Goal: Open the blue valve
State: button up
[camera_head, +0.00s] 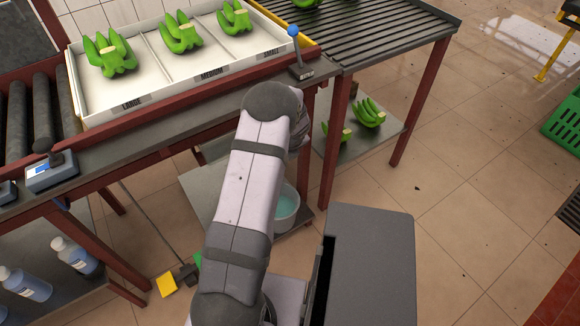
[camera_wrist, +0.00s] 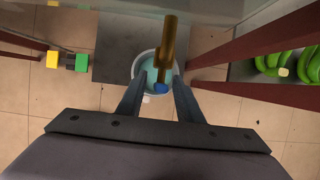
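In the wrist view, a brass pipe-like piece (camera_wrist: 168,48) points toward me and has a small blue part (camera_wrist: 160,88) at its near end, which looks like the blue valve. My gripper (camera_wrist: 158,97) is open, with its two dark fingers wide apart. The blue part shows between them, with visible gaps on both sides; its depth relative to the fingertips is hard to tell. In the head view my arm hides the gripper and the brass piece. A blue-knobbed lever (camera_head: 294,32) stands at the table edge there; I cannot tell whether it is related.
A bucket of bluish water (camera_head: 286,208) stands below, also visible in the wrist view (camera_wrist: 143,70). A white tray (camera_head: 150,105) with green banana bunches lies on the table. Dark red table legs (camera_head: 328,150) flank the space. Open tiled floor (camera_head: 450,200) lies right.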

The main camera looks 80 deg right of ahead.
jog(key=s+a+r+b, duration=0.1)
jog(key=s+a+r, duration=0.3)
jog(key=s+a, duration=0.5)
jog(key=shift+s+a+r, duration=0.15)
jog(key=shift+s+a, duration=0.1)
jog(key=shift+a, duration=0.35)
